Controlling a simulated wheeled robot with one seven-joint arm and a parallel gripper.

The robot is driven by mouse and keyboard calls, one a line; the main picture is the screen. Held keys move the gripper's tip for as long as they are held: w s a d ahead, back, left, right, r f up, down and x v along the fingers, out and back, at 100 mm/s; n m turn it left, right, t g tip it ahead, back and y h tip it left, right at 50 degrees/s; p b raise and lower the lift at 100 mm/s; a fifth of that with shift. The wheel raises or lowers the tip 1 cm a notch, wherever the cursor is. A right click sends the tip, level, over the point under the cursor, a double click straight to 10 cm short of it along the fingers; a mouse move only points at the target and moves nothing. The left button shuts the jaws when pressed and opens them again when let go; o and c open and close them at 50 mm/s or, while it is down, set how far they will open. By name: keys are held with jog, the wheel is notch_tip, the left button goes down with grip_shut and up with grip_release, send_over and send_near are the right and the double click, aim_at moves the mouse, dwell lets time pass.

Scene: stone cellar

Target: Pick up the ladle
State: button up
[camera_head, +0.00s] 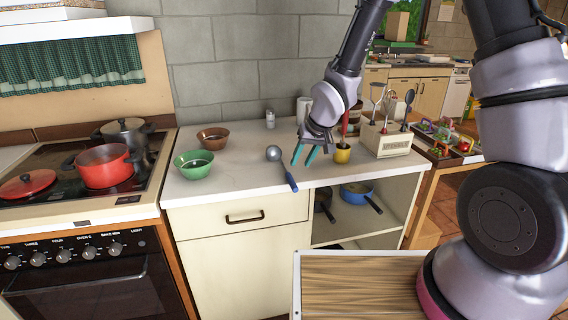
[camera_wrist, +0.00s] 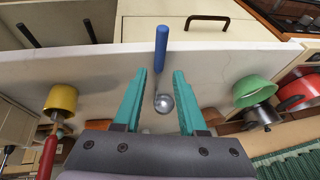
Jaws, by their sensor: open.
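The ladle (camera_head: 283,169) lies on the white countertop (camera_head: 240,179), with a round metal bowl towards the wall and a blue handle reaching to the front edge. It also shows in the wrist view (camera_wrist: 161,52), its handle upward and its bowl between my fingers in the picture. My gripper (camera_head: 305,154) has teal fingers, is open and empty, and hangs just right of the ladle in the head view. In the wrist view my gripper (camera_wrist: 162,75) has its fingers spread on both sides of the ladle's line. The ladle's middle shaft is hard to make out.
A green bowl (camera_head: 193,163) and a brown bowl (camera_head: 213,138) stand left of the ladle. A yellow cup (camera_head: 342,153) and a utensil holder (camera_head: 386,141) stand to the right. A red pot (camera_head: 104,167) is on the stove. The counter around the ladle is clear.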

aim_at(292, 179)
jog(key=shift+x, duration=4.4)
jog(key=shift+s, duration=0.1)
grip_shut()
